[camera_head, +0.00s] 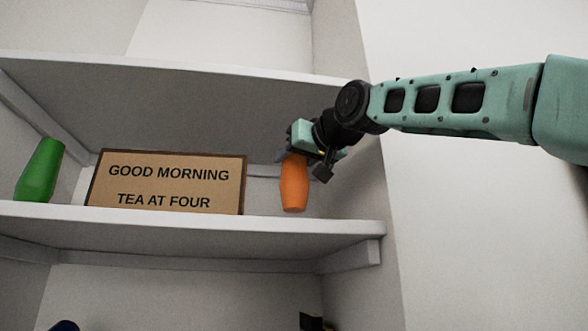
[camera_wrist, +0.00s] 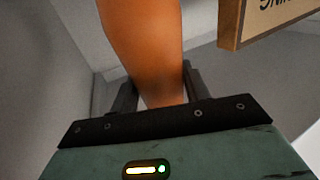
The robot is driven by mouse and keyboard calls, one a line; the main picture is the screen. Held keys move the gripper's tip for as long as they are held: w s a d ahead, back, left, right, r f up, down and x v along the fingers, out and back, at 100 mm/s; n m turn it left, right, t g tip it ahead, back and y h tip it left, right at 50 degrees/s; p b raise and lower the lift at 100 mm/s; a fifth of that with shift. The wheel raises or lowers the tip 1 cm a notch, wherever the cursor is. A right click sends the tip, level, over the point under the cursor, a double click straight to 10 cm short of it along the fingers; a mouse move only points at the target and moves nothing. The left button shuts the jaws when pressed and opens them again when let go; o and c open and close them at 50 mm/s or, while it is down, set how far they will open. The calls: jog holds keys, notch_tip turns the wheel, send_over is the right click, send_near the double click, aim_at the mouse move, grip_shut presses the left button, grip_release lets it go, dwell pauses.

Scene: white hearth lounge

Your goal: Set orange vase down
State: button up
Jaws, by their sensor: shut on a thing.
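The orange vase (camera_head: 294,186) is upright at the right part of the white shelf (camera_head: 190,228). My gripper (camera_head: 298,154) is shut on the top of the vase from above. In the wrist view the orange vase (camera_wrist: 143,45) stands out between the two dark fingers of my gripper (camera_wrist: 158,88). The base of the vase appears very close to the shelf surface; I cannot tell whether it touches.
A framed sign (camera_head: 165,183) reading "GOOD MORNING TEA AT FOUR" stands left of the vase; its edge shows in the wrist view (camera_wrist: 262,20). A green vase (camera_head: 40,170) stands at the far left. An upper shelf (camera_head: 180,68) is above, and dark objects show below.

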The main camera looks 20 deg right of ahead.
aim_at(301, 170)
notch_tip(301, 170, down, 3)
jog(key=shift+w+r, duration=0.1)
jog(key=shift+w, duration=0.05)
jog(key=shift+w+f, duration=0.1)
jog(key=shift+f, duration=0.25)
jog(key=shift+f, duration=0.1)
jog(key=o, duration=1.1)
jog(key=shift+f, duration=0.1)
jog(key=b+v, duration=0.7)
jog(key=v, duration=0.5)
jog(key=shift+b, duration=0.35)
